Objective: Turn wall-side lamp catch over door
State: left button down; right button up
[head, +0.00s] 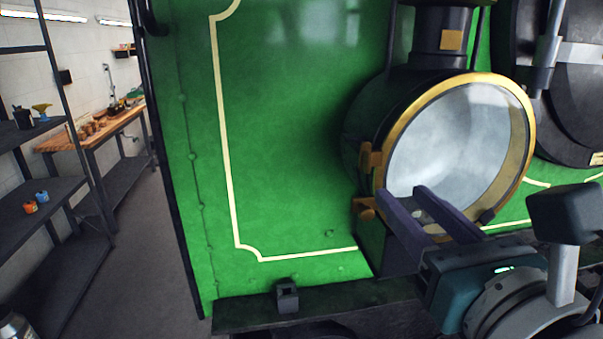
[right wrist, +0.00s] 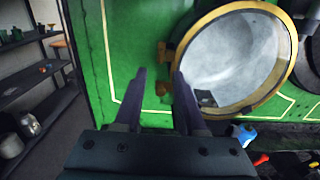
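The round lamp (head: 362,120) is fixed to the green tram front. Its glass door (head: 445,140) has a brass rim (head: 527,110) and appears closed against the lamp body. Two brass fittings sit at its left edge, an upper one (head: 371,160) and a lower one (head: 364,205); I cannot tell which is the catch. In the right wrist view they show as an upper (right wrist: 164,53) and a lower (right wrist: 162,88) fitting, between the finger lines. My right gripper (head: 406,191) is open and empty, in front of the lamp's lower left. My left gripper is not in view.
A dark ledge (head: 325,303) with a small square bracket (head: 288,297) runs below the lamp. Shelves (head: 50,205) and a wooden workbench (head: 90,127) stand left beyond a clear aisle. A blue item (right wrist: 244,133) lies below the lamp at right.

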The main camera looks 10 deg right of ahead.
aim_at(370, 159)
jog(key=w, duration=0.9)
jog(key=shift+w+r+p, duration=0.1)
jog(key=shift+w+p, duration=0.25)
jog(key=shift+w, duration=0.05)
jog(key=shift+c, duration=0.2)
grip_shut()
